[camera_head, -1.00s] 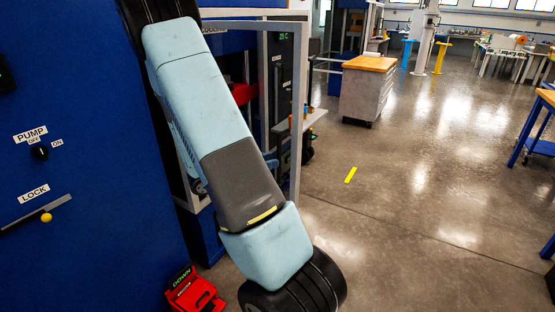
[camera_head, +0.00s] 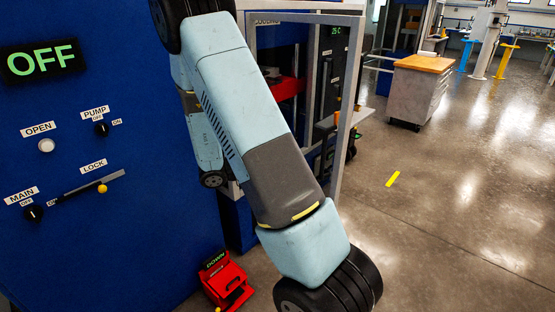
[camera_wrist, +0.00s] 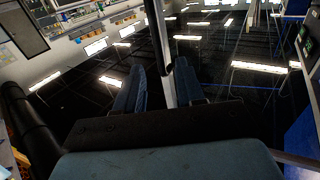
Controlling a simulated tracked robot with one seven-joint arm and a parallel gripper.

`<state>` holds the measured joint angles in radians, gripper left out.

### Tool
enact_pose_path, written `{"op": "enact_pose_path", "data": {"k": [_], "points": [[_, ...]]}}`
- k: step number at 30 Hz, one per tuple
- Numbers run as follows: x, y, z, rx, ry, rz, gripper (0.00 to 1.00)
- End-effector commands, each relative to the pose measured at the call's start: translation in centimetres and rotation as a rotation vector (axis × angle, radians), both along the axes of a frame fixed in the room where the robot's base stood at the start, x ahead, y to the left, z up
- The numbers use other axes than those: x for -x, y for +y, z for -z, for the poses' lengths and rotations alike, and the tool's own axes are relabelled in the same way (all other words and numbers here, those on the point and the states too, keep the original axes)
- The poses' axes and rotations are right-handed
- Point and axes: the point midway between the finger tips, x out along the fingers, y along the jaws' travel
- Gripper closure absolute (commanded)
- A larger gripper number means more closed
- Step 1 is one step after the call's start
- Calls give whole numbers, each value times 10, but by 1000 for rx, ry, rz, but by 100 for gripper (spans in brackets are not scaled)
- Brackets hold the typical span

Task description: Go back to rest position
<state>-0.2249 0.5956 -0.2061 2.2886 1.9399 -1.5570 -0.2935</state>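My gripper (camera_wrist: 160,84) shows in the wrist view as two dark blue-grey fingers with a clear gap between them. It is open, and nothing is held between the fingers. A light pole stands behind the gap. The wrist view looks up toward a dark ceiling with bright lamps. In the head view my light blue and grey arm crosses the middle, and my gripper is not visible there.
A blue panel (camera_head: 90,225) fills the left, with an OFF display (camera_head: 42,62), knobs and a lock lever (camera_head: 85,188). A red pedal unit (camera_head: 228,283) sits on the floor. A grey frame (camera_head: 347,110) stands behind my arm. Floor at right is open beyond a wooden-topped cabinet (camera_head: 418,90).

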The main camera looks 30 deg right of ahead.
Motion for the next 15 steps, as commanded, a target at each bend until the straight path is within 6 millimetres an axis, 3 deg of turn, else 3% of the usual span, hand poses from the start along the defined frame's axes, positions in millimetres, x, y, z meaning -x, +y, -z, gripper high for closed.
{"op": "enact_pose_path", "data": {"k": [9, 15], "points": [[-3, -2, -1, -15, -16, -16, 62], [-33, -8, -11, -151, -138, -187, 62]]}}
